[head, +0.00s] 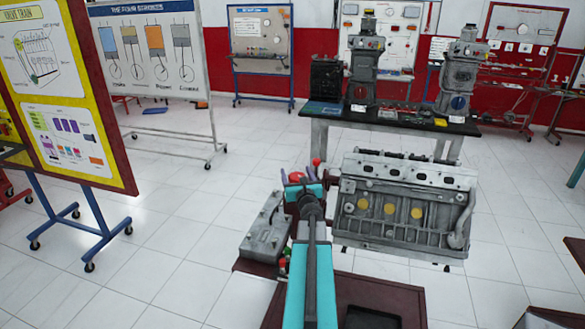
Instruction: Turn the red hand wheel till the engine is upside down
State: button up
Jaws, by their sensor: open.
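The grey engine (400,205) hangs in its stand right of my arm. Its long side with yellow round plugs faces me, and a lighter face with a row of round spots is at its top. The red hand wheel (297,177) is left of the engine and mostly hidden by my arm; a red knob (316,162) stands up beside it. My gripper (298,175) is at the wheel, its purple fingers open and partly hidden behind my wrist. I cannot tell whether the fingers touch the wheel or knob.
A grey valve cover-like part (265,225) lies on the stand left of my arm. A black-topped table (395,117) with engine models stands behind the engine. Poster boards (125,170) stand at left. The white floor between is clear.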

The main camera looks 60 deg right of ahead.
jog(key=shift+p+x, duration=0.45)
jog(key=shift+x, duration=0.75)
jog(key=shift+w, duration=0.1)
jog(key=c, duration=1)
jog(key=shift+c, duration=0.2)
jog(key=m+g+h+b, duration=0.1)
jog(key=b, duration=0.5)
jog(key=m+g+h+b, duration=0.1)
jog(key=b, duration=0.5)
jog(key=m+g+h+b, duration=0.1)
jog(key=g+b, duration=0.1)
jog(key=b, duration=0.4)
jog(key=shift+s+d+f, duration=0.2)
jog(key=shift+s+d, duration=0.15)
jog(key=shift+s, duration=0.05)
jog(key=g+b, duration=0.1)
jog(key=b, duration=0.1)
jog(key=m+b, duration=0.1)
jog(key=b, duration=0.2)
jog(key=shift+s+d+f+g+h, duration=0.1)
jog(key=shift+s+g+h, duration=0.1)
jog(key=shift+g+h, duration=0.2)
jog(key=shift+s+m+g+h+b, duration=0.15)
jog(key=shift+m+g+b, duration=0.45)
jog(key=shift+b, duration=0.5)
jog(key=shift+s+m+g+h+b, duration=0.2)
jog(key=shift+m+g+b, duration=0.4)
jog(key=shift+b, duration=0.45)
